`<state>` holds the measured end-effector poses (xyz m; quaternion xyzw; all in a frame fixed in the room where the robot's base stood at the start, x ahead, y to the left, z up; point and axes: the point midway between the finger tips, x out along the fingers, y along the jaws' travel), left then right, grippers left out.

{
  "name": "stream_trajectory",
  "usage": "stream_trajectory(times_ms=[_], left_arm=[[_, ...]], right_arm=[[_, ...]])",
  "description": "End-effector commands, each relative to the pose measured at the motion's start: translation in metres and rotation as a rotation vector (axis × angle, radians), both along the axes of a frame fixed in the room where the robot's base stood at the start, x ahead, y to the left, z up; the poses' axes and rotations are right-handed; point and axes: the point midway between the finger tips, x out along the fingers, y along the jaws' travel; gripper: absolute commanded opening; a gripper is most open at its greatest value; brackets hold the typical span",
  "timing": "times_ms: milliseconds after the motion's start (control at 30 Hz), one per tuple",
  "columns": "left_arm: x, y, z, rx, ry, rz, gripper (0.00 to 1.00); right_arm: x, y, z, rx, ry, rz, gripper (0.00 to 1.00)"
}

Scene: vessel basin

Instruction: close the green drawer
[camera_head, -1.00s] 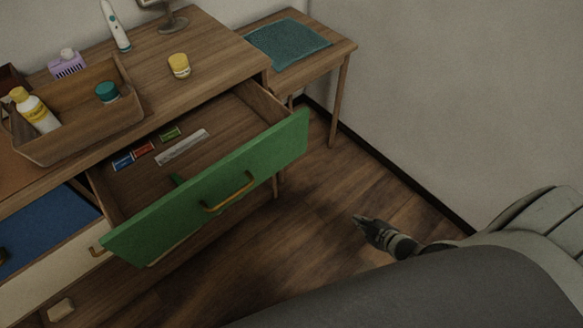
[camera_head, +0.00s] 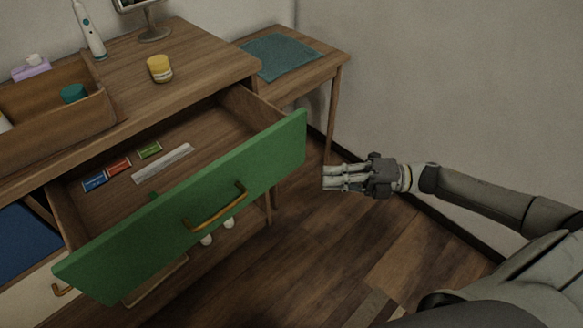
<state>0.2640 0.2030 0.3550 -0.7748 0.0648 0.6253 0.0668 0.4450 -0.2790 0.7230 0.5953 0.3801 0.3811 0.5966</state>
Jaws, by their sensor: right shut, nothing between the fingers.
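The green drawer (camera_head: 258,167) stands pulled out of the wooden dresser, with a brass handle (camera_head: 216,208) on its front. Inside lie a blue packet (camera_head: 95,181), a red packet (camera_head: 118,166), a green packet (camera_head: 149,150) and a pale flat strip (camera_head: 162,163). My right gripper (camera_head: 326,178) is shut and empty, in the air to the right of the drawer front and apart from it. My left gripper is not in view.
The dresser top holds a wooden box (camera_head: 101,118), a yellow jar (camera_head: 159,69) and an electric toothbrush (camera_head: 89,30). A side table (camera_head: 331,62) with a teal cloth (camera_head: 279,56) stands behind. The floor before the drawer is clear on the right.

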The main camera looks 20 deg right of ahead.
Motion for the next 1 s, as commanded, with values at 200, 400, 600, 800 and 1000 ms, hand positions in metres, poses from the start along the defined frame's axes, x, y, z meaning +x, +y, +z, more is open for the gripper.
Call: stream_trajectory(times_ms=[200, 400, 600, 800, 1000], left_arm=[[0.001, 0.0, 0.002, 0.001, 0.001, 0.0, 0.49], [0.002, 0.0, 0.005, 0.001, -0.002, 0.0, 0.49], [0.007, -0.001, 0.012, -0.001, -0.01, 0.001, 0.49], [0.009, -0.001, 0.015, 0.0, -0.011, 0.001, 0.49], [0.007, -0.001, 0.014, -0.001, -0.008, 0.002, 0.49]], right_arm=[[0.022, 0.046, 0.002, 0.005, -0.003, 0.001, 0.0], [0.044, 0.064, 0.001, 0.002, -0.003, -0.004, 0.0], [0.06, 0.07, 0.0, 0.002, 0.0, -0.003, 0.0], [0.066, 0.072, 0.0, 0.002, 0.002, -0.004, 0.0], [0.066, 0.072, 0.0, 0.001, 0.003, -0.003, 0.0]])
